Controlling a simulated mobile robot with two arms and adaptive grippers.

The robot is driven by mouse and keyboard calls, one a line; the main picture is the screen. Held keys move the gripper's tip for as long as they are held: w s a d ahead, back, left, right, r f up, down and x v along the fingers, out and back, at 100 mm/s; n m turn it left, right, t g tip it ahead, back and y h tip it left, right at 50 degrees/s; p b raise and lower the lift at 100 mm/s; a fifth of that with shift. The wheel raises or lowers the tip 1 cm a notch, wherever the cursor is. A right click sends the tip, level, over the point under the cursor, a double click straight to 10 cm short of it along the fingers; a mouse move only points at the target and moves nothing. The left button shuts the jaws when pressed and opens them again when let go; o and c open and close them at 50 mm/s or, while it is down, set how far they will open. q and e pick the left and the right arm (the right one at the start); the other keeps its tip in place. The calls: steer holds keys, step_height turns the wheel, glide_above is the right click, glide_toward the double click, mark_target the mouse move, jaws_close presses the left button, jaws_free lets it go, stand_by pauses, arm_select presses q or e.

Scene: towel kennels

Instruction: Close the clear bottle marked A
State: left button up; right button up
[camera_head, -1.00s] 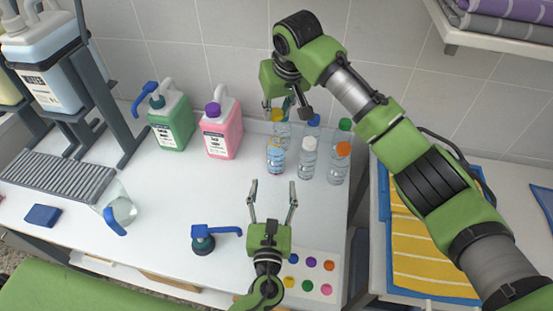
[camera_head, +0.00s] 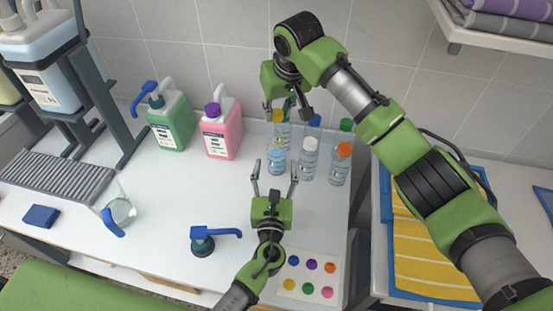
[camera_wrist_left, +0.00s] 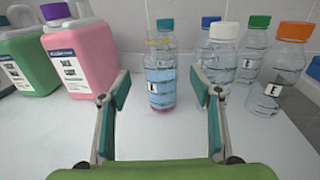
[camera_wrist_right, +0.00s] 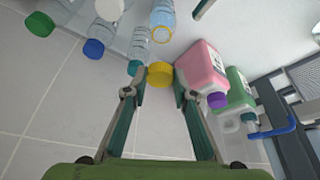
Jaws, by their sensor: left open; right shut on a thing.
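An uncapped clear bottle (camera_head: 276,160) with a yellow neck ring and bluish contents stands at the front left of the bottle group. In the left wrist view this bottle (camera_wrist_left: 160,88) has a letter label I cannot read surely. My left gripper (camera_head: 275,168) is open, its fingers on either side of the bottle and apart from it. My right gripper (camera_wrist_right: 160,80) is shut on a yellow cap (camera_wrist_right: 160,74), behind and above the open bottle. The open mouth (camera_wrist_right: 162,34) shows in the right wrist view. A teal-capped bottle (camera_wrist_right: 136,50) stands behind it.
Bottles with white (camera_head: 310,145), orange (camera_head: 343,149), blue (camera_head: 314,121) and green (camera_head: 346,125) caps stand close on the right. Pink (camera_head: 222,135) and green (camera_head: 172,125) canisters stand left. A pump head (camera_head: 203,243) and colour-dot card (camera_head: 310,276) lie in front.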

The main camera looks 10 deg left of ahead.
arm_select(q)
steer(key=shift+w+a, duration=0.2)
steer(key=shift+w, duration=0.95)
steer(key=shift+w+a, duration=0.15)
steer(key=shift+w, duration=1)
jaws_close()
arm_select(e)
glide_above(276, 137)
steer(key=shift+s+d+f, duration=0.1)
steer(key=shift+s+f, duration=0.05)
steer(key=shift+f, duration=0.7)
steer(key=shift+s+d+f, duration=0.1)
steer(key=shift+f, duration=0.7)
steer(key=shift+s+d+f, duration=0.1)
steer(key=shift+s+f, duration=0.05)
steer(key=shift+f, duration=0.7)
steer(key=shift+f, duration=0.1)
steer(key=shift+f, duration=0.8)
steer(key=shift+f, duration=0.6)
